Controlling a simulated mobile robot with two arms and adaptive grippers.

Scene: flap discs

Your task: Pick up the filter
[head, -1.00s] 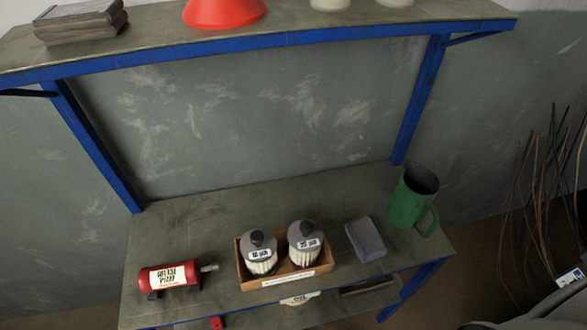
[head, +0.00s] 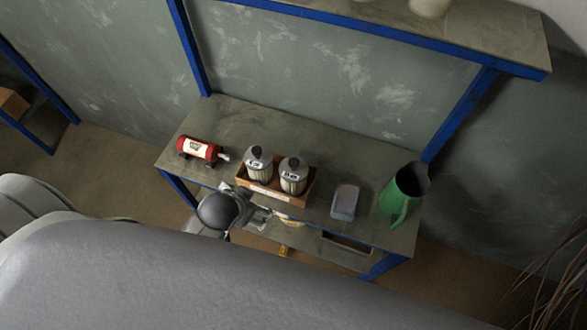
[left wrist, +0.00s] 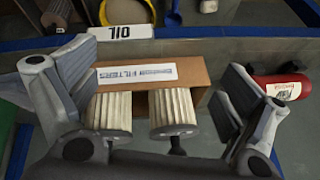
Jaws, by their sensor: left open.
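Two pleated cream filters with dark grey tops (head: 258,163) (head: 293,175) stand side by side in an open wooden box (head: 268,194) on the bench. In the left wrist view the filters (left wrist: 109,115) (left wrist: 173,112) and the box (left wrist: 190,72) with its "FILTERS" label show between the spread fingers. My left gripper (head: 250,207) is open and empty at the bench's front edge, just in front of the box. It also shows in the left wrist view (left wrist: 160,85). No contact with a filter is visible. My right gripper is not in view.
A red cylinder (head: 199,149) lies left of the box on the bench (head: 240,115). A grey block (head: 345,202) and a green jug (head: 402,192) stand to the right. An upper shelf (head: 375,15) overhangs the back. In the left wrist view an "OIL" label (left wrist: 119,32) shows.

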